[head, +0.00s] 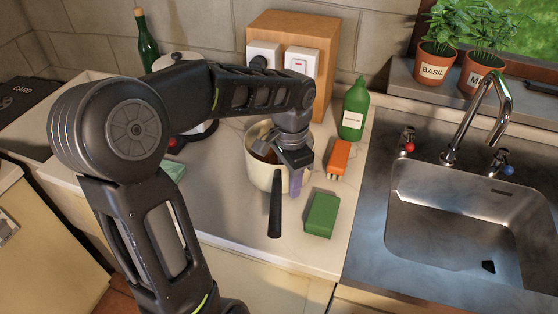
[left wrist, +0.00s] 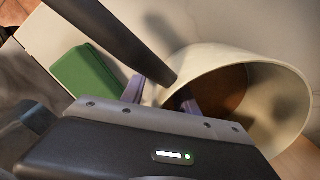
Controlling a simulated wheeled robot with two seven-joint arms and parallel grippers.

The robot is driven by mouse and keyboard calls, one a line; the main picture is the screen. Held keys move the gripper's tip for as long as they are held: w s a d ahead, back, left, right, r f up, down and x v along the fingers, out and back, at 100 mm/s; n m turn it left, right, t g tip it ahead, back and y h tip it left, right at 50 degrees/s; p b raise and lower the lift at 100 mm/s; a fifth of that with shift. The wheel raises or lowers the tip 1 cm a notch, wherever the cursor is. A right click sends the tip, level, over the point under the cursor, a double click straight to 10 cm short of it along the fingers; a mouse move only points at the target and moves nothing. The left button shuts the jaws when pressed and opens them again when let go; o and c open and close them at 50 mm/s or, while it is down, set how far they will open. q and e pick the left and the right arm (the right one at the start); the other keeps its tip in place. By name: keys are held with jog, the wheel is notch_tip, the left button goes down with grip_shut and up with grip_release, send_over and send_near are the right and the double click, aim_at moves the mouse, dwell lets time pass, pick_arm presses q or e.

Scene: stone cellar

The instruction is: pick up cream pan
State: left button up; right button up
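The cream pan (head: 258,172) stands on the counter, its black handle (head: 275,208) pointing toward me. In the left wrist view the pan (left wrist: 292,98) shows its open mouth and brown inside, and the handle (left wrist: 118,40) runs to the upper left. My left gripper (head: 297,180) points down at the pan's right side, by the rim. Its purple fingers (left wrist: 165,92) are apart, on either side of the near rim and handle root; I see no clear grip, and the exact contact is hidden. My right gripper is in neither view.
A green bottle (head: 354,110) and a wooden socket box (head: 292,30) stand behind. The sink (head: 460,215) is at right. Bare counter lies left of the handle.

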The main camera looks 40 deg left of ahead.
pick_arm(q)
grip_shut()
dwell(0.4)
jog(key=shift+r, duration=0.1)
notch_tip(320, 180, up, 10)
dwell(0.6)
dwell(0.6)
